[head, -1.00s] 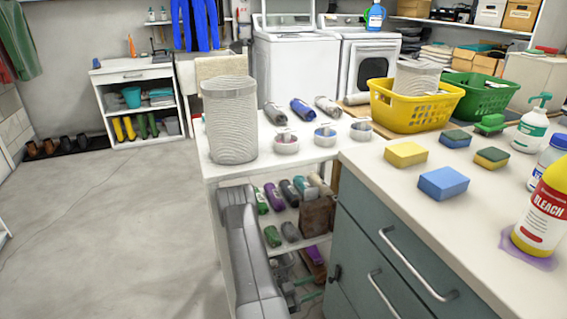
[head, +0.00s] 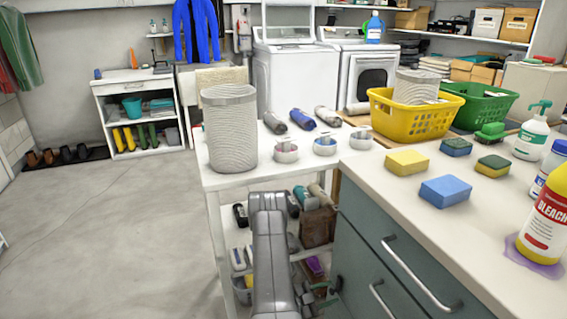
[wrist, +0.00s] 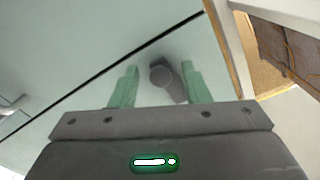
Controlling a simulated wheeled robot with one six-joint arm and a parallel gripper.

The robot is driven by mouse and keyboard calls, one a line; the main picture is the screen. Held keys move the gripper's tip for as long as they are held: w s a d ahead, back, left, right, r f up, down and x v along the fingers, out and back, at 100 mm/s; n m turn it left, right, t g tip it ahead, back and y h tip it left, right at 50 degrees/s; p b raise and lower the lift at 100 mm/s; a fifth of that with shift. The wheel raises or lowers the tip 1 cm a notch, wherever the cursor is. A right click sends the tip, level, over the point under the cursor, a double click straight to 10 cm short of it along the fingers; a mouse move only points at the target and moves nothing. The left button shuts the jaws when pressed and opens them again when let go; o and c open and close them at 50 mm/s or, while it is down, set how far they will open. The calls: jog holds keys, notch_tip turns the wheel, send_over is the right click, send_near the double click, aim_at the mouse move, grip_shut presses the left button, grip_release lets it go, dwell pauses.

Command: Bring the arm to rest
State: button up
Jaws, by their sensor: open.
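My gripper (wrist: 160,68) shows in the wrist view as two green fingers, open and apart, pointing at a pale teal cabinet front. A dark grey round knob (wrist: 162,74) on that front shows between the fingers. I cannot tell whether they touch it. In the head view my grey arm (head: 270,255) stands bent in front of the white shelf unit, left of the teal cabinet (head: 365,235).
The white shelf unit (head: 213,215) carries a wire-mesh bin (head: 229,130) on top and several bottles below. The cabinet's counter holds sponges (head: 445,191) and a bleach bottle (head: 545,220) standing in a purple spill. The floor (head: 110,240) at left is clear.

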jog(key=shift+m, duration=4)
